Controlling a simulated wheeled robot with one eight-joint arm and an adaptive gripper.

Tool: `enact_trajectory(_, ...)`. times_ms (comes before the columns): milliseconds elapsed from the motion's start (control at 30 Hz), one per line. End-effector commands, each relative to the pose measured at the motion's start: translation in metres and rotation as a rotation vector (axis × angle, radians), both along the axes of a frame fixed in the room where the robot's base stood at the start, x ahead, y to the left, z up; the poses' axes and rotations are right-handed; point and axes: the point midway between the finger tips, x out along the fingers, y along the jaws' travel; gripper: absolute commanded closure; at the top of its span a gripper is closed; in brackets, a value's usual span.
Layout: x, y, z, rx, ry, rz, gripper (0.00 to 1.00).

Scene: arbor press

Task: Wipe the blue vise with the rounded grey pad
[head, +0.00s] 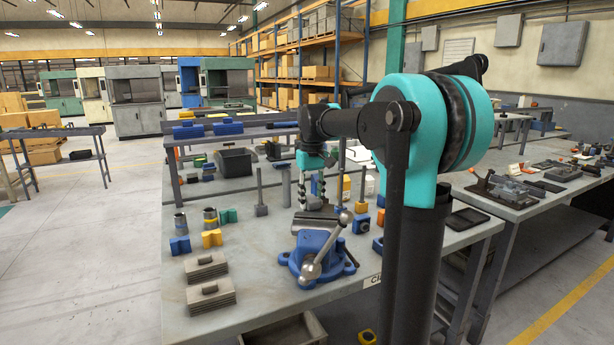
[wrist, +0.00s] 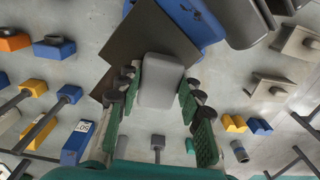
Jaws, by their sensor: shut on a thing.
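The blue vise (head: 311,262) stands on the front part of the workbench, with a grey top and a silver ball-ended handle. Its blue body (wrist: 200,22) also shows at the top of the wrist view. My gripper (head: 311,196) points down just above and behind the vise's grey top. In the wrist view its green fingers are shut on the rounded grey pad (wrist: 161,80), one on each side. The pad lies over a dark brown flat surface by the vise; I cannot tell whether they touch.
Grey stacked plates (head: 208,284) and yellow, blue and green blocks (head: 212,238) lie left of the vise. Upright posts (head: 260,193) and a black bin (head: 236,162) stand behind it. More small blocks are close on its right.

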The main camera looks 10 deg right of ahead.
Motion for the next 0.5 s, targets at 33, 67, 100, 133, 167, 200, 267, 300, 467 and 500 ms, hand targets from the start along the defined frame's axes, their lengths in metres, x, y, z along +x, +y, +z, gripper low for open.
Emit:
enact_trajectory(33, 0.000, -0.001, 0.015, -0.001, 0.000, -0.001, 0.90)
enact_trajectory(67, 0.000, -0.001, 0.022, -0.001, 0.000, -0.001, 0.90)
enact_trajectory(100, 0.001, 0.000, 0.026, -0.001, 0.000, -0.002, 0.90)
enact_trajectory(133, 0.002, 0.000, 0.028, -0.001, 0.001, -0.002, 0.90)
enact_trajectory(167, 0.002, 0.000, 0.030, -0.001, 0.001, -0.002, 0.90)
enact_trajectory(200, 0.002, 0.000, 0.034, -0.001, 0.000, -0.002, 0.90)
enact_trajectory(267, 0.003, 0.000, 0.040, -0.001, 0.001, -0.002, 0.90)
enact_trajectory(300, 0.003, 0.000, 0.043, -0.001, 0.001, -0.002, 0.90)
enact_trajectory(467, 0.004, 0.000, 0.058, -0.001, 0.001, -0.003, 0.90)
enact_trajectory(500, 0.004, 0.000, 0.061, -0.001, 0.001, -0.003, 0.90)
